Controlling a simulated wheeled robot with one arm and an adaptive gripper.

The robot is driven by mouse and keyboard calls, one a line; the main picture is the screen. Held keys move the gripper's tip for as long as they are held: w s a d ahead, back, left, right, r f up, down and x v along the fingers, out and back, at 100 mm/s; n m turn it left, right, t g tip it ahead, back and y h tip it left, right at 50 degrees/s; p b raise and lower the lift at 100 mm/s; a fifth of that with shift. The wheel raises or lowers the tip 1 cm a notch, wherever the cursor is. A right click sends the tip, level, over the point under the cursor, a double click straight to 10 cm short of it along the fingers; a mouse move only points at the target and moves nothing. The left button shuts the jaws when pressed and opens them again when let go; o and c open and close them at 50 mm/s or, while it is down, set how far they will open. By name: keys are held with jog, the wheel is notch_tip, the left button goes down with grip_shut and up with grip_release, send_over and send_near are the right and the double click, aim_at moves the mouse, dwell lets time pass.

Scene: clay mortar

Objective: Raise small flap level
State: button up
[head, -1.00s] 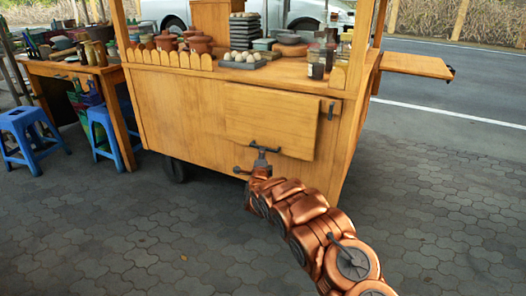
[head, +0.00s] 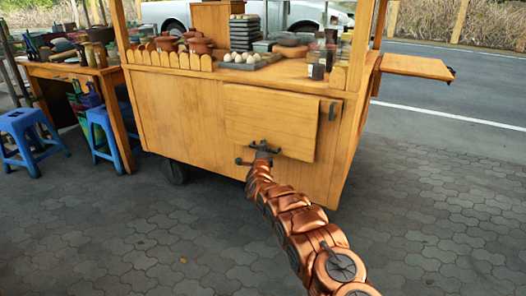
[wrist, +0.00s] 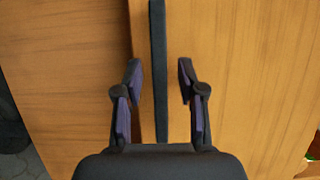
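The small flap (head: 270,118) is a flat wooden panel on the front of the wooden cart, hanging down against it in the head view. My gripper (head: 263,147) is at the flap's lower edge. In the wrist view my gripper (wrist: 160,72) is open. Its two fingers stand on either side of a dark straight bar (wrist: 159,45), with gaps on both sides. Wood lies behind the bar, with a panel edge just left of it. I cannot tell whether the bar belongs to the flap.
The cart (head: 185,110) carries pots, trays and jars on top. A side shelf (head: 418,66) sticks out level at its right. Blue stools (head: 28,140) and a cluttered table (head: 75,72) stand at the left. The paving in front is clear.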

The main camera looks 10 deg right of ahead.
jog(key=shift+w, duration=0.1)
jog(key=shift+c, duration=0.3)
grip_shut()
dwell(0.4)
